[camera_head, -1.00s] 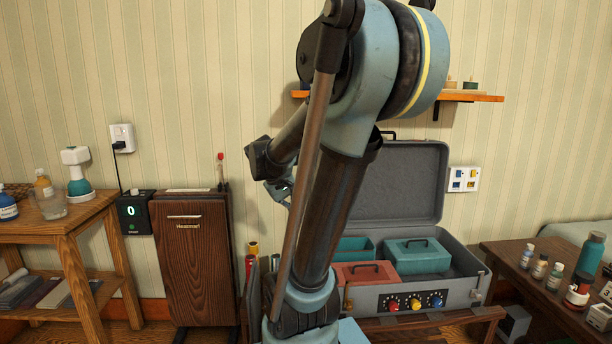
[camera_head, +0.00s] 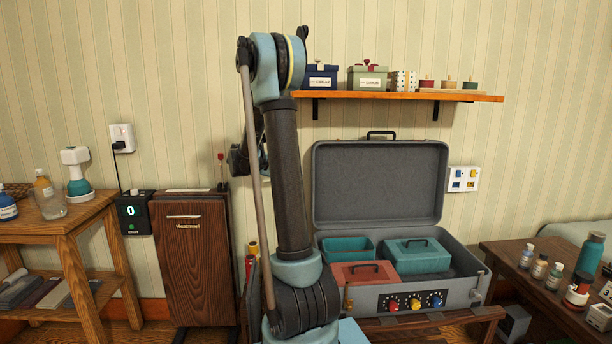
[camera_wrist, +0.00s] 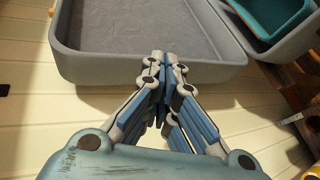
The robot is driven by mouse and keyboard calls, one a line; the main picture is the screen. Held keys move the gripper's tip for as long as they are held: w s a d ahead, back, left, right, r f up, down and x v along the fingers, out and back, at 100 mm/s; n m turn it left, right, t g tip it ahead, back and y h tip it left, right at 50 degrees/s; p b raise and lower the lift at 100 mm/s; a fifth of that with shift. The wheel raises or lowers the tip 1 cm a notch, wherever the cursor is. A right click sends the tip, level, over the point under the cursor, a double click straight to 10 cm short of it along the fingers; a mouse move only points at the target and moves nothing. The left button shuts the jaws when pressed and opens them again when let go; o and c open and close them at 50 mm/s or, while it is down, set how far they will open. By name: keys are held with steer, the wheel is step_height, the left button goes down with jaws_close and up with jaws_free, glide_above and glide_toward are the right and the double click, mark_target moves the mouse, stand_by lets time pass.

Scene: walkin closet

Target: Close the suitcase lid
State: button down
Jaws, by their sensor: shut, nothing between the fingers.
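The grey suitcase (camera_head: 462,296) sits on a low wooden stand with its lid (camera_head: 380,185) standing open and upright against the wall. In the wrist view the lid (camera_wrist: 150,20) fills the upper middle, its rim near my fingertips. My gripper (camera_wrist: 163,56) is shut with nothing between its fingers. Its tips overlap the lid's rim in the picture; I cannot tell whether they touch. In the head view my arm stands left of the suitcase and mostly hides the gripper.
Inside the base are an open teal bin (camera_head: 347,249), a lidded teal box (camera_head: 417,257) and a red box (camera_head: 364,274). A wall shelf (camera_head: 395,95) with small boxes hangs above the lid. A dark wooden cabinet (camera_head: 190,255) stands at left, a side table (camera_head: 540,285) at right.

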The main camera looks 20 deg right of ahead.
steer(key=w+f+h, duration=0.3)
steer(key=w+h, duration=0.1)
steer(key=w, duration=0.7)
steer(key=d, duration=0.9)
steer(key=shift+w+d+f, duration=0.2)
steer(key=shift+w+f, duration=0.15)
steer(key=shift+w, duration=0.05)
steer(key=shift+s, duration=0.1)
